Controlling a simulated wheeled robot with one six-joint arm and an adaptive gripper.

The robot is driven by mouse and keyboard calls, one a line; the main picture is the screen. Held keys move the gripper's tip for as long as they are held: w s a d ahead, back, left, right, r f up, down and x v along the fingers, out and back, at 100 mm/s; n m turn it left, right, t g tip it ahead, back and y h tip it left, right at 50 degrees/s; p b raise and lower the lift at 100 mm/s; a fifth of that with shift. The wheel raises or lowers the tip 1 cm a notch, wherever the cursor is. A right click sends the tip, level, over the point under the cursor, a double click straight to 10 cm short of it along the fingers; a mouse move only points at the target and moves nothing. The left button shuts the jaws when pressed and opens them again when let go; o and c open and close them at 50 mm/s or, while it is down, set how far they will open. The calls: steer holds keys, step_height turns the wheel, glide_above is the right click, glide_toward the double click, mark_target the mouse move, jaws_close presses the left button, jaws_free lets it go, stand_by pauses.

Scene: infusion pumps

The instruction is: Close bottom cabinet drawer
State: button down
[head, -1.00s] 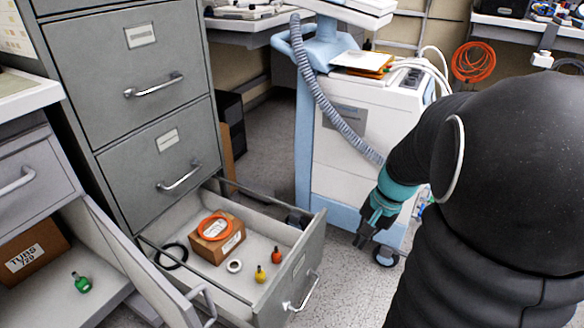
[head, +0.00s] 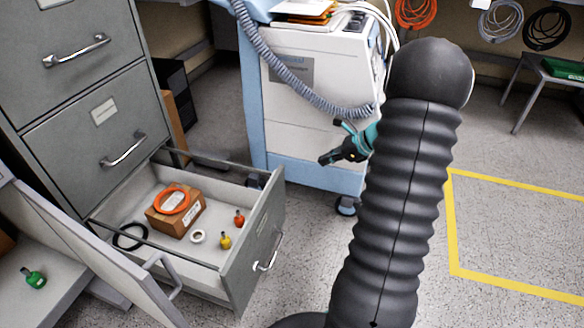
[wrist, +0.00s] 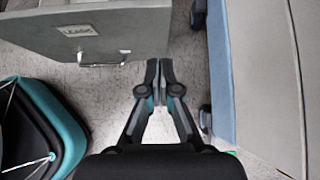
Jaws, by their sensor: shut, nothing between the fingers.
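The bottom cabinet drawer (head: 262,232) is pulled far out of the grey filing cabinet (head: 88,100). It holds a brown box with an orange ring on top (head: 176,212), a black ring, a white ring, and a yellow and an orange small bottle. Its front has a metal handle (head: 270,252). My gripper (head: 325,160) is shut and empty, to the right of the drawer and apart from it, in front of the white and blue cart. In the wrist view my gripper (wrist: 157,68) points down past the drawer front (wrist: 95,30), whose handle (wrist: 104,61) shows at the upper left.
A white and blue cart (head: 320,90) stands close behind and right of my gripper. An open cabinet door (head: 110,265) stands at the lower left, beside the drawer. Speckled floor in front of the drawer and the yellow-taped area (head: 520,240) at right are clear.

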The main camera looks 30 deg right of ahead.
mark_target(282, 171)
steer(key=shift+w+a+r+b+x, duration=0.2)
steer(key=shift+r+b+x, duration=0.15)
steer(key=shift+x, duration=1.8)
steer(key=shift+w+a+r+b+x, duration=0.25)
steer(key=shift+r+b+x, duration=0.1)
steer(key=shift+x, duration=1.8)
steer(key=shift+w+a+r+b+x, duration=0.15)
steer(key=shift+a+r+b+x, duration=0.15)
steer(key=shift+x, duration=1.85)
steer(key=shift+w, duration=0.1)
